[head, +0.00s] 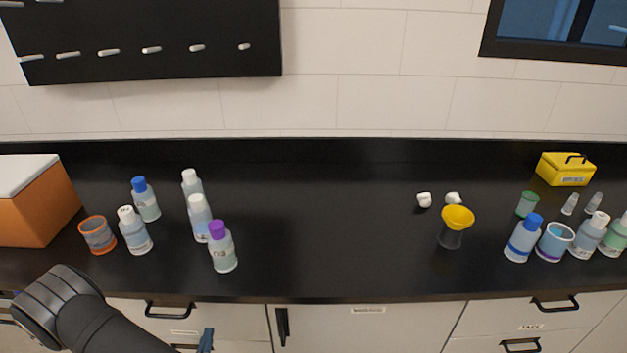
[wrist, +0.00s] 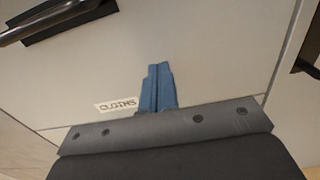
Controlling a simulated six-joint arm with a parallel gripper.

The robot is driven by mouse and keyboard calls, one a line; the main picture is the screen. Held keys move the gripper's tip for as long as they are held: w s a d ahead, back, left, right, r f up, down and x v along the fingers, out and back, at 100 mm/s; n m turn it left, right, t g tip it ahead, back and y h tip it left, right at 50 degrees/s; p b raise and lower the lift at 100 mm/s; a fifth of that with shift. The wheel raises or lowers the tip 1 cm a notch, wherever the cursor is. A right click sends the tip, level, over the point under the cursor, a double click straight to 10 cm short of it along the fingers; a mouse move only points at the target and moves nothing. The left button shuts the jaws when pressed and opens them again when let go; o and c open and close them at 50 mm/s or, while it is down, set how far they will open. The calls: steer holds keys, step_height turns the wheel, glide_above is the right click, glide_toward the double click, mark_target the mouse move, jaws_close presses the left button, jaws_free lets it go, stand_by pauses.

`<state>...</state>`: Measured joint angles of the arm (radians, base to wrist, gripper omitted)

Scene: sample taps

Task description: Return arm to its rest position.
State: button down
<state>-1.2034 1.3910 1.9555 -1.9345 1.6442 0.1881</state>
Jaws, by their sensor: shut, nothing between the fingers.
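My arm (head: 95,325) reaches in at the lower left of the head view, in front of the counter's front edge. My gripper (head: 206,340) shows there only as a blue finger tip at the bottom edge, below the counter top. In the wrist view, the blue fingers of my gripper (wrist: 158,85) lie together with nothing between them. They point at a pale drawer front (wrist: 215,50) with a label reading CLOTHS (wrist: 116,104). The rest of the gripper is out of the head view.
The black counter (head: 330,230) carries several bottles at left, an orange cup (head: 97,235) and an orange box (head: 35,215). A yellow funnel (head: 457,218), more bottles and a yellow case (head: 565,169) stand at right. The counter's middle is clear. Drawer handles (head: 168,310) stick out below.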

steer(key=shift+w, duration=0.65)
